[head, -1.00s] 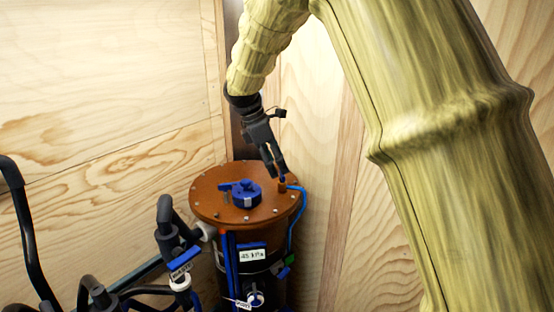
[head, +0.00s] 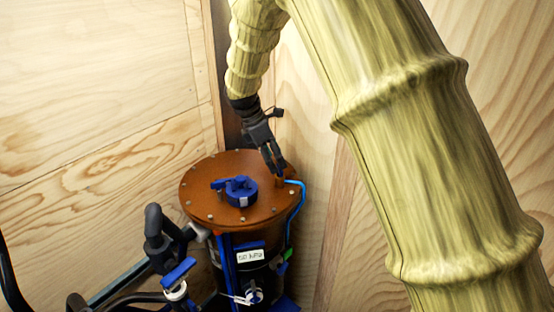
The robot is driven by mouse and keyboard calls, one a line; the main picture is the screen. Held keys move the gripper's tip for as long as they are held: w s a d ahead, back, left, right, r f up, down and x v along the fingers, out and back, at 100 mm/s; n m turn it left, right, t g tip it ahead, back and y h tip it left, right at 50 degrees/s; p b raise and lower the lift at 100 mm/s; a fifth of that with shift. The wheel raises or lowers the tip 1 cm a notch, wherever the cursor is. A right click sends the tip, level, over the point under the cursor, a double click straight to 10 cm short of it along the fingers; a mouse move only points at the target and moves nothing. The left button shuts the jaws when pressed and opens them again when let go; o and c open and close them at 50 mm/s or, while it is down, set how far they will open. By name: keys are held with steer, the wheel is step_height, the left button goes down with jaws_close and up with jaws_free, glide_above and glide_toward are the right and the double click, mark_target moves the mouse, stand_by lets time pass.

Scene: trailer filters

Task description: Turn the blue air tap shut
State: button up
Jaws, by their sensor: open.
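A dark filter drum with a round brown lid (head: 215,170) stands in the corner. A small copper fitting (head: 279,183) rises near the lid's right edge, with a light-blue hose (head: 302,200) running from it down the drum's side. My gripper (head: 277,172) points down at this fitting with its jaws open. Its fingertips are at or around the fitting's top, so the small blue tap there is mostly hidden. I cannot tell whether the fingers touch it or which way it is turned.
A blue knobbed cap (head: 238,190) sits mid-lid. A display (head: 250,256) on the drum seems to read 50 kPa. A blue-handled valve (head: 178,271) and dark pipes (head: 120,280) crowd the lower left. Plywood walls (head: 100,80) close in behind and right.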

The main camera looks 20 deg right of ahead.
mark_target(280, 169)
steer(key=shift+d+f, duration=0.2)
steer(key=shift+f, duration=0.25)
steer(key=shift+s+d+f+p, duration=0.25)
steer(key=shift+s+f+p, duration=0.05)
steer(key=shift+f+p, duration=0.2)
steer(key=shift+w+d+f, duration=0.1)
steer(key=shift+w+f, duration=0.05)
steer(key=shift+f, duration=0.25)
steer(key=shift+c, duration=0.4)
steer(key=shift+r, duration=0.1)
steer(key=c, duration=0.9)
